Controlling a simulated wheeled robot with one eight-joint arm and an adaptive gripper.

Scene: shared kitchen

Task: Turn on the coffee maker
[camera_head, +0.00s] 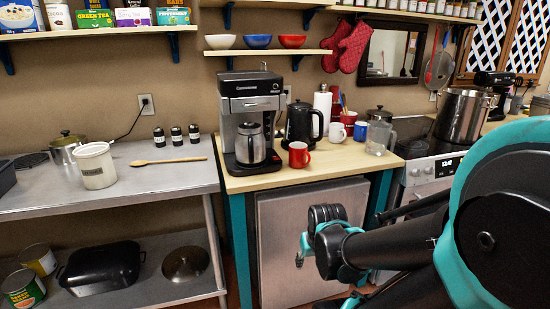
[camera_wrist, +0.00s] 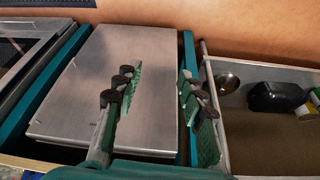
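The coffee maker (camera_head: 250,105) is black and silver and stands upright on the wooden-topped table. Its steel carafe (camera_head: 251,143) sits in its lower bay. Whether its switch is on cannot be made out. My gripper (camera_head: 306,247) is below and right of it in the head view, in front of the metal cabinet and lower than the tabletop. In the wrist view my gripper (camera_wrist: 157,95) is open, its two fingers well apart with nothing between them. The coffee maker does not show in the wrist view.
A red mug (camera_head: 299,155) and a black kettle (camera_head: 302,122) stand right of the coffee maker on the wooden tabletop (camera_head: 235,184). The metal cabinet (camera_head: 283,275) also fills the wrist view (camera_wrist: 85,60). A wooden spoon (camera_head: 168,161) lies on the left steel table.

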